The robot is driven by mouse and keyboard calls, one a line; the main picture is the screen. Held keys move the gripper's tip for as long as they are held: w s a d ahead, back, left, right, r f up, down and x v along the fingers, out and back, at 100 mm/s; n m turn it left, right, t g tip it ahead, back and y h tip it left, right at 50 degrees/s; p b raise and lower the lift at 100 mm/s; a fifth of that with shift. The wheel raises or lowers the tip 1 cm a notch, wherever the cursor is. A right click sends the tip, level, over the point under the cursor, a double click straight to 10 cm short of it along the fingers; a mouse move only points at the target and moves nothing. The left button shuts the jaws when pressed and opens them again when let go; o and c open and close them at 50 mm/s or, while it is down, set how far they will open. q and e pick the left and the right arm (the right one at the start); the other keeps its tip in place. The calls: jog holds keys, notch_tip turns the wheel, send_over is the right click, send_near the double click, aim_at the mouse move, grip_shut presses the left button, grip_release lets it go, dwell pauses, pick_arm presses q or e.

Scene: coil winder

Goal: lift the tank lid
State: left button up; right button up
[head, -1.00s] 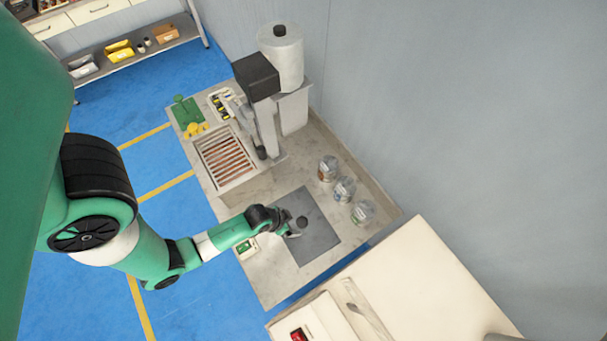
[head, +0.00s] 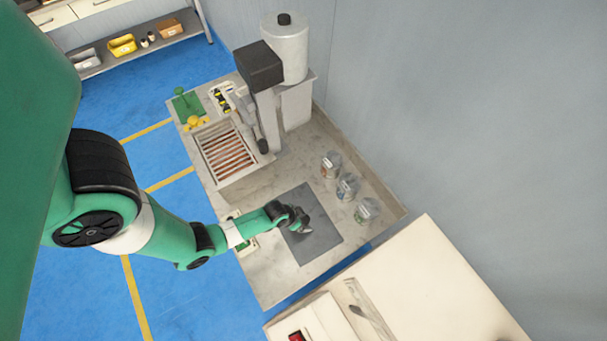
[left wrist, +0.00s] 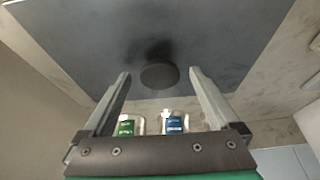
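The tank lid is a flat dark grey square plate (head: 318,243) lying on the bench top. It also fills the upper part of the left wrist view (left wrist: 90,45). Its round dark knob (left wrist: 158,75) shows there between and just beyond my left fingertips. My left gripper (head: 303,224) is over the plate and covers the knob in the head view. In the left wrist view my left gripper (left wrist: 158,78) is open, with its fingers wide apart and nothing between them. My right gripper is in neither view.
Several jars, such as one with a white lid (head: 366,211), stand right of the plate. A copper-barred grate (head: 228,153) and a column machine (head: 262,85) stand behind it. A cream cabinet (head: 420,280) is at the front right.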

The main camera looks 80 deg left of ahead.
aim_at(307, 218)
pick_arm(q)
grip_shut()
dwell(0.3)
jog(key=shift+r+p, duration=0.3)
jog(key=shift+r, duration=0.25)
notch_tip(307, 218, up, 3)
jog(key=shift+f+p, duration=0.1)
jog(key=shift+p, duration=0.65)
jog(key=s+d+r+p, duration=0.4)
jog(key=s+d+r, duration=0.5)
jog(key=s, duration=0.1)
jog(key=shift+s+d+p, duration=0.15)
jog(key=shift+s+p, duration=0.1)
jog(key=shift+p, duration=0.1)
jog(key=shift+r, duration=0.1)
